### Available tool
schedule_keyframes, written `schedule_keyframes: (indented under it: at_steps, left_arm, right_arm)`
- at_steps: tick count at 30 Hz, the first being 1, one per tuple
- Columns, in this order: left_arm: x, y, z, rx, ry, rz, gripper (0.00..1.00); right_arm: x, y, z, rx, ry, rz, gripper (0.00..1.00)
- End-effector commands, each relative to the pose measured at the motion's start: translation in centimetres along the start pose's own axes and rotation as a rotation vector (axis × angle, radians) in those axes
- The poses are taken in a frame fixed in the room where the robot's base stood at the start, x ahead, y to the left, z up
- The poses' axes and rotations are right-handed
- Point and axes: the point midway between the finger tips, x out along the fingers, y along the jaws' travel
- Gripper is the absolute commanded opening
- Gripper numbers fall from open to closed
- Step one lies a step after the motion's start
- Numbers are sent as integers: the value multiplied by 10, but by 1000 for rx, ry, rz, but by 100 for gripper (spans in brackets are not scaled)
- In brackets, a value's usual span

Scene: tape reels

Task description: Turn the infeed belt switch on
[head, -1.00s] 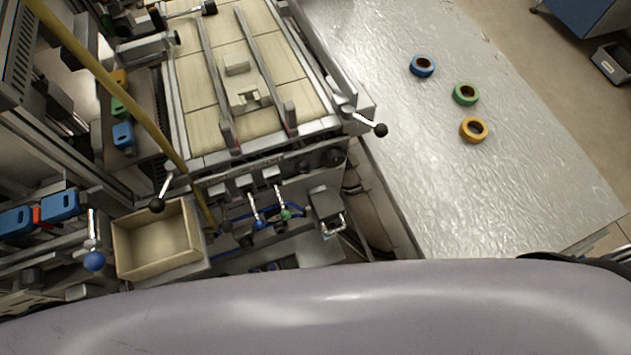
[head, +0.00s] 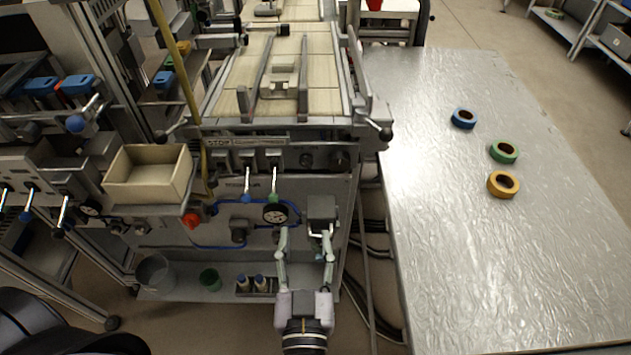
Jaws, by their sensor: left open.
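The labels are too small to tell which control is the infeed belt switch. My left gripper (head: 305,234) comes up from the bottom, fingers open and pointing at the panel. Its right fingertip overlaps the box's handle in the picture; I cannot tell whether they touch. Its left fingertip is just below a round gauge (head: 275,213). My right gripper is not in view.
A beige bin (head: 147,193) and a red knob (head: 191,220) are left of the levers. Blue (head: 463,118), green (head: 503,151) and yellow (head: 503,184) tape reels lie on the right-hand table (head: 440,220).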

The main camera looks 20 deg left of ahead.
Motion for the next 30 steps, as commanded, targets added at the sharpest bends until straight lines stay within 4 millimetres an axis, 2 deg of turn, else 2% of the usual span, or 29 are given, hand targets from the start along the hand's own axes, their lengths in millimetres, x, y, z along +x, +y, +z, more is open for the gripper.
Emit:
schedule_keyframes:
  at_steps: [5,21,25,30]
  left_arm:
    - [24,0,-5,1,3,-3,45]
    - [139,1,-4,4,1,0,45]
    - [157,1,-2,4,-1,2,45]
    - [170,1,-1,3,-2,1,45]
  right_arm:
    - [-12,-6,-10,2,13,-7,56]
    - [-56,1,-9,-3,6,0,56]
    - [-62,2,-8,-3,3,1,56]
    - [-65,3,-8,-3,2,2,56]
